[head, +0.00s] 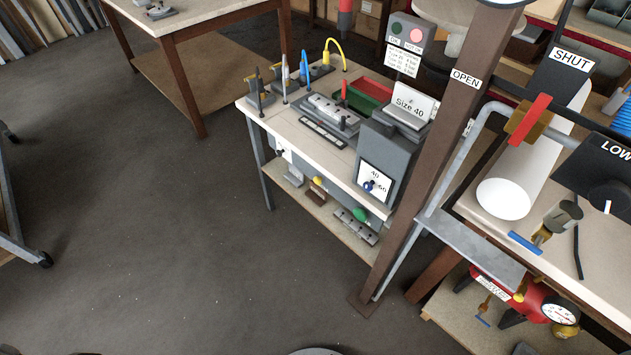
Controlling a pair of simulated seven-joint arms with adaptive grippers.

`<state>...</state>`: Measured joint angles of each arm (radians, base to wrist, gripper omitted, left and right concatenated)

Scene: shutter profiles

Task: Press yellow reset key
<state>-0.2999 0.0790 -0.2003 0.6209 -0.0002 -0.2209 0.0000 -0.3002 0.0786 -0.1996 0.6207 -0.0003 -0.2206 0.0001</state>
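No key marked as reset can be read in the head view. A small yellow knob or button (318,181) shows below the front edge of the workbench, above a brown block. A yellow plug with a curved yellow cable (326,55) stands at the back of the bench top. I cannot tell whether either one is the yellow reset key. Neither of my grippers is in view.
A green-and-red button box (410,33) is behind. Open floor (150,230) lies left.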

